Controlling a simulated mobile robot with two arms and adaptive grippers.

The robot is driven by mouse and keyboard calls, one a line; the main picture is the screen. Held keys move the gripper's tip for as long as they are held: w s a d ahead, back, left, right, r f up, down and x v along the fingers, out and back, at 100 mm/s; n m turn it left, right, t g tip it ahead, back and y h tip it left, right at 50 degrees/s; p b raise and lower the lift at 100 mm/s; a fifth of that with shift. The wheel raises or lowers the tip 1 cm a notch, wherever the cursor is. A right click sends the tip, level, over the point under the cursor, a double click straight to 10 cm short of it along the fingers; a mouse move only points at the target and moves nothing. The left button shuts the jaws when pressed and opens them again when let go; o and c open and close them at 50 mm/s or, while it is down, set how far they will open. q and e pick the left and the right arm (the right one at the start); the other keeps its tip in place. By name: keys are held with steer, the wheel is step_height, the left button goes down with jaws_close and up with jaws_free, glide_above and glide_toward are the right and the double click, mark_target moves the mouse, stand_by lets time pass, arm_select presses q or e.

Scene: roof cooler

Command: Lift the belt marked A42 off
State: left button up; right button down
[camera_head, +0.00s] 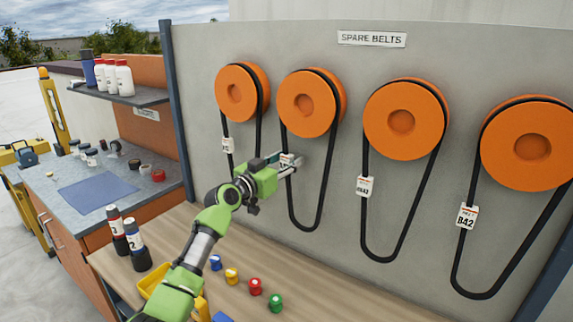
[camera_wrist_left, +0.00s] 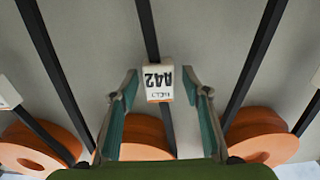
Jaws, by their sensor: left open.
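The belt marked A42 (camera_head: 291,200) is a black loop hanging on the second orange pulley (camera_head: 303,103) from the left. Its white tag reads A42, upside down, in the left wrist view (camera_wrist_left: 158,83). My left gripper (camera_head: 293,163) is at the tag's height in front of the panel, and partly hides the tag and left strand. In the left wrist view its two open fingers (camera_wrist_left: 161,80) stand either side of the tag, with visible gaps. Whether the fingertips reach past the belt cannot be told. My right gripper is not in view.
Other belts hang on both sides, including the one tagged B42 (camera_head: 466,216) at the right. Below is a wooden bench (camera_head: 340,295) with several coloured caps (camera_head: 255,286) and two dark bottles (camera_head: 137,244). A shelf (camera_head: 130,97) stands at the left.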

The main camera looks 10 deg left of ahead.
arm_select(q)
jaws_close()
steer(key=shift+r, duration=0.25)
steer(key=shift+r+p, duration=0.4)
steer(key=shift+r, duration=0.1)
stand_by(0.4)
